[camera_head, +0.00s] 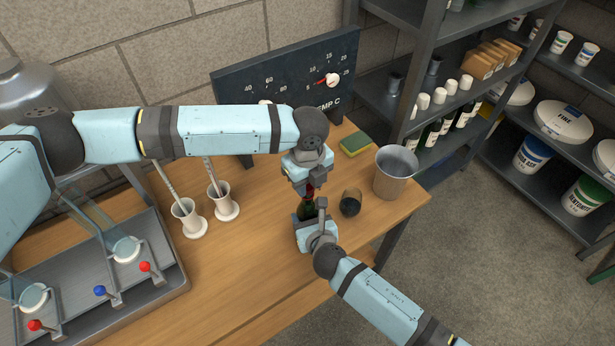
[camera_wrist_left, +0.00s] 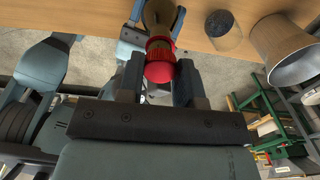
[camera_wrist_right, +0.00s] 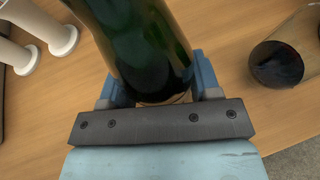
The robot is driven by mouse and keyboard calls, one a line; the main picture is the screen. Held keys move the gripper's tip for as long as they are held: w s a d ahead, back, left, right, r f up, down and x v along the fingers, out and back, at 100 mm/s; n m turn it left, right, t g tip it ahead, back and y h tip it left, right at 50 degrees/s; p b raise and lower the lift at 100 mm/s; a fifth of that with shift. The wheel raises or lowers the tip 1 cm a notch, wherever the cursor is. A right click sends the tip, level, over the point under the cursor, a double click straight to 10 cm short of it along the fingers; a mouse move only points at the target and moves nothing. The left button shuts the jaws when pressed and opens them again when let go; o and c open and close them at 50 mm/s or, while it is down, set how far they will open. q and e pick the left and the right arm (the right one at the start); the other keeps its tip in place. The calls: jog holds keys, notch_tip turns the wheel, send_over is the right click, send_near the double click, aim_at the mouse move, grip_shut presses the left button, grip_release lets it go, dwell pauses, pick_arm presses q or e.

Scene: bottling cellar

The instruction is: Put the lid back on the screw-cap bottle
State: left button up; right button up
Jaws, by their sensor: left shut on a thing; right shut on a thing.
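The screw-cap bottle (camera_head: 306,211) is dark green and stands on the wooden table. My right gripper (camera_head: 312,222) is shut around its body; the right wrist view shows the green glass (camera_wrist_right: 145,50) between the fingers. My left gripper (camera_head: 309,184) is above it, pointing down, shut on the red lid (camera_wrist_left: 160,65). In the left wrist view the lid is in line with the bottle's neck. Whether the lid touches or sits on the neck I cannot tell; my fingers partly hide it.
A dark-topped cylinder (camera_head: 350,203) stands close right of the bottle. A metal bucket (camera_head: 396,174) is at the table's right edge, with a sponge (camera_head: 355,144) behind. White cups (camera_head: 188,217) and a metal rack with levers (camera_head: 150,285) are on the left. A temperature panel (camera_head: 285,75) stands behind.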

pick_arm(q)
jog(key=shift+f, duration=0.6)
dwell(0.5)
jog(key=m, duration=0.6)
jog(key=o, duration=0.9)
jog(key=shift+r, duration=0.1)
jog(key=shift+r, duration=2.15)
